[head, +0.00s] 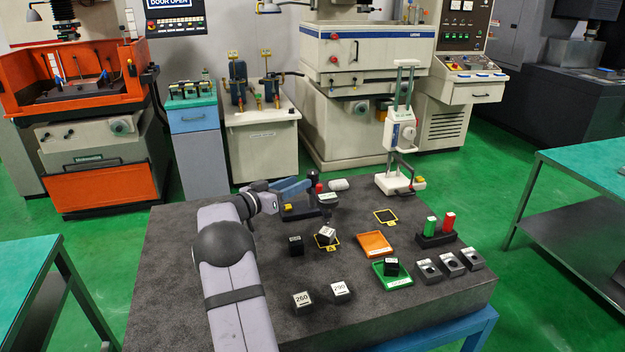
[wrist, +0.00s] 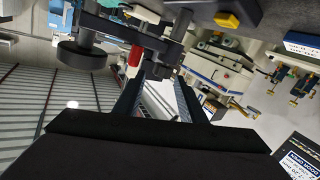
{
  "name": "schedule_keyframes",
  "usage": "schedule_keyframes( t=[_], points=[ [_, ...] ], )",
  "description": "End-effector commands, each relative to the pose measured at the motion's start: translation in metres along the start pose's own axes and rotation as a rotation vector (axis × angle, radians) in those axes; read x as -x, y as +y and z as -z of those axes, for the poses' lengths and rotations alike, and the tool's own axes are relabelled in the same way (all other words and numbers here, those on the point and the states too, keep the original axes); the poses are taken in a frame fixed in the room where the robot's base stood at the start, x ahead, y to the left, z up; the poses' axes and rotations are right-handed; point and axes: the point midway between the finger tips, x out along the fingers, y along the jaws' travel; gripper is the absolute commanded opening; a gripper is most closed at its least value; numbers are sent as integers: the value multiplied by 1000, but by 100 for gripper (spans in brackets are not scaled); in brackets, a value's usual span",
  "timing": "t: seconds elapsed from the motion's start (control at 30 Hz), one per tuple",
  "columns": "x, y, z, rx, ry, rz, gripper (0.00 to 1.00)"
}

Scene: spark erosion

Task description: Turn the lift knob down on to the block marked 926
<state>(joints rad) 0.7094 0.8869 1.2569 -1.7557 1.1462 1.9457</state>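A white gauge stand (head: 401,130) with two posts, a round knob on its side and an arm low over its base stands at the back of the granite table. A black device with a red knob (head: 319,187) stands left of it; a red part (wrist: 135,56) also shows in the wrist view. I cannot tell which knob is the lift knob. A white-topped block (head: 325,235) sits on a yellow-framed mark, its number too small to read; I cannot make out 926 anywhere. My gripper (head: 304,184) is beside the black device, its fingers (wrist: 158,82) apart with nothing visibly between them.
Blocks marked 260 (head: 302,301) and 290 (head: 340,290) and a black block (head: 295,246) stand nearer. An orange tray (head: 374,244), a green tray (head: 405,281), a rack with green and red cylinders (head: 436,239) and grey blocks (head: 451,264) fill the right side.

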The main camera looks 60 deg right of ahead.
Motion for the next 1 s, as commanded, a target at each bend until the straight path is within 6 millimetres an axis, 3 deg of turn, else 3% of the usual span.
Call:
schedule_keyframes(
  t=[0.27,0.63,1.0],
  points=[
    [-7,-4,0,-188,73,12,37],
    [-14,-4,4,-220,86,14,37],
    [-56,-4,8,-217,85,13,37]
  ],
)
